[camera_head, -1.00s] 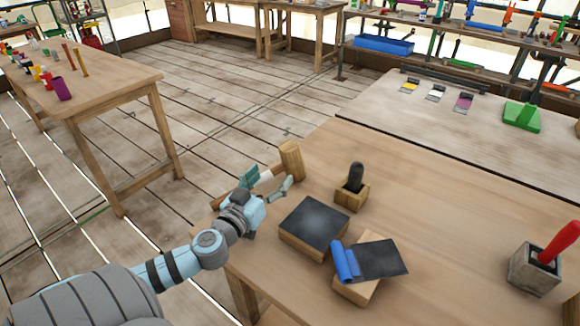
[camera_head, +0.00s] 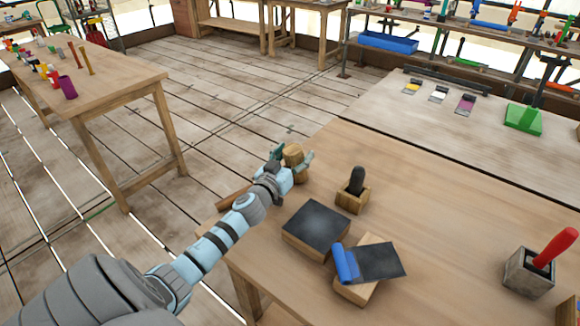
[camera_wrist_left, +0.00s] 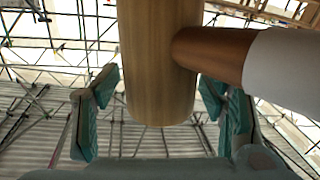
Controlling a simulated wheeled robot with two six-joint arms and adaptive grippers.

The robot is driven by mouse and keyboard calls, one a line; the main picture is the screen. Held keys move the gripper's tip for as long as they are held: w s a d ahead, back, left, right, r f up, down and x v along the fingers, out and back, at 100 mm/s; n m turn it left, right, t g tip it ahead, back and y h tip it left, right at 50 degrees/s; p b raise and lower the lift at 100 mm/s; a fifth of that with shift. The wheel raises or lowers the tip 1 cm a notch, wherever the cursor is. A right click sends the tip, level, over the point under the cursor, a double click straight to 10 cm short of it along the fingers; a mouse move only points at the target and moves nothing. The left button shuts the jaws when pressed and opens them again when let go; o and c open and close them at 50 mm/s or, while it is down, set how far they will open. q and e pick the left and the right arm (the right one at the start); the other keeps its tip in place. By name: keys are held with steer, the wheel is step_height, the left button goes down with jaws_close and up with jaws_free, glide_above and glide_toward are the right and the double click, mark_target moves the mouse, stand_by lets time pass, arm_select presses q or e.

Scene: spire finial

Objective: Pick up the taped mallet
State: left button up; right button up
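The mallet shows a round wooden head (camera_head: 293,151) near the far left edge of the workbench. In the left wrist view its head (camera_wrist_left: 160,70) hangs down into the picture, and a brown handle with white tape (camera_wrist_left: 285,68) runs off to the right. My left gripper (camera_head: 293,158) is at the head, with one finger on each side. In the left wrist view the teal finger pads (camera_wrist_left: 160,115) are spread wide, with small gaps to the wood. The brown handle end (camera_head: 233,198) shows left of my wrist. My right gripper is not in view.
A wooden holder with a black handle (camera_head: 353,194) stands just right of the mallet. A black-topped block (camera_head: 317,228) and a block with a blue roll (camera_head: 345,264) lie nearer. A red-handled tool (camera_head: 555,248) stands at right. The bench middle is clear.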

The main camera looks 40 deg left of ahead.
arm_select(q)
jaws_close()
step_height(320, 180, up, 8)
steer(key=p, duration=0.6)
steer(key=shift+w+r, duration=0.1)
steer(key=shift+r, duration=0.05)
step_height(320, 180, up, 10)
steer(key=r+p, duration=0.1)
steer(key=p, duration=0.2)
steer(key=shift+m+g, duration=0.8)
steer(key=shift+g, duration=0.1)
steer(key=f, duration=0.4)
steer(key=f+p, duration=0.1)
steer(key=f, duration=0.7)
steer(key=shift+w+a, duration=0.1)
steer(key=shift+a, duration=0.2)
steer(key=f+b, duration=0.5)
steer(key=shift+s+a+f, duration=0.15)
steer(key=shift+s+f, duration=0.05)
steer(key=shift+f, duration=0.1)
steer(key=shift+w+f+b, duration=0.1)
steer(key=shift+f+b, duration=0.35)
steer(key=shift+b, duration=0.05)
steer(key=shift+f+b, duration=0.5)
steer(key=shift+f, duration=0.05)
